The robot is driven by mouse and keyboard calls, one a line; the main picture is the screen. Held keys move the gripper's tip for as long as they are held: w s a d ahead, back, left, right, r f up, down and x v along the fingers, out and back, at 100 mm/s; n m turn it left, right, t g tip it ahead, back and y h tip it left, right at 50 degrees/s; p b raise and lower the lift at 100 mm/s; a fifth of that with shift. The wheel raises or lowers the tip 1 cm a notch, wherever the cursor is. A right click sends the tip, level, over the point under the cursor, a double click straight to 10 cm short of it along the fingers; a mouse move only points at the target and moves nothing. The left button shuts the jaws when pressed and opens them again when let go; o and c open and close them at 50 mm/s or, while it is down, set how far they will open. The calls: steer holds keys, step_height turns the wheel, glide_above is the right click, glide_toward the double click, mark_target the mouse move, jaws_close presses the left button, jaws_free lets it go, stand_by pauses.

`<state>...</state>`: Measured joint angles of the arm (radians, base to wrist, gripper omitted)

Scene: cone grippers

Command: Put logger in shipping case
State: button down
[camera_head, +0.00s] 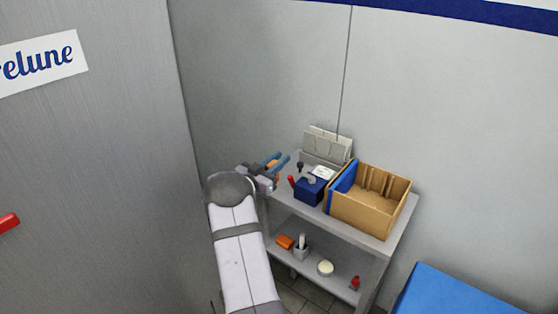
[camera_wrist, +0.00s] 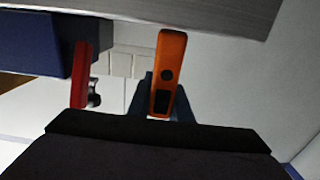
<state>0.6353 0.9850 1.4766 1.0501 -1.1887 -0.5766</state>
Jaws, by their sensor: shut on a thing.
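The orange logger (camera_wrist: 170,62), with a dark round button and a dark screen, stands between the blue fingers of my gripper (camera_wrist: 162,98) in the wrist view. My gripper is shut on it. In the head view my gripper (camera_head: 278,164) is at the left end of the cart's top, with a bit of orange showing between the fingers. An open tan box with dividers and a blue side panel, apparently the shipping case (camera_head: 359,214), stands on the right part of the cart top, apart from my gripper. Its floor is partly hidden.
A dark blue box (camera_head: 308,192) and a red-handled item (camera_head: 292,182) lie between my gripper and the case. A grey file holder (camera_head: 326,146) stands behind. The cart's lower shelf (camera_head: 312,275) holds several small items. A wall is close behind the cart.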

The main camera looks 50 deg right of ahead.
steer(key=c, duration=1.6)
jaws_free()
steer(key=shift+f, duration=0.1)
steer(key=a+b, duration=0.2)
steer(key=a, duration=0.4)
steer(key=shift+w, duration=0.1)
steer(key=shift+o, duration=0.4)
steer(key=shift+a, duration=0.7)
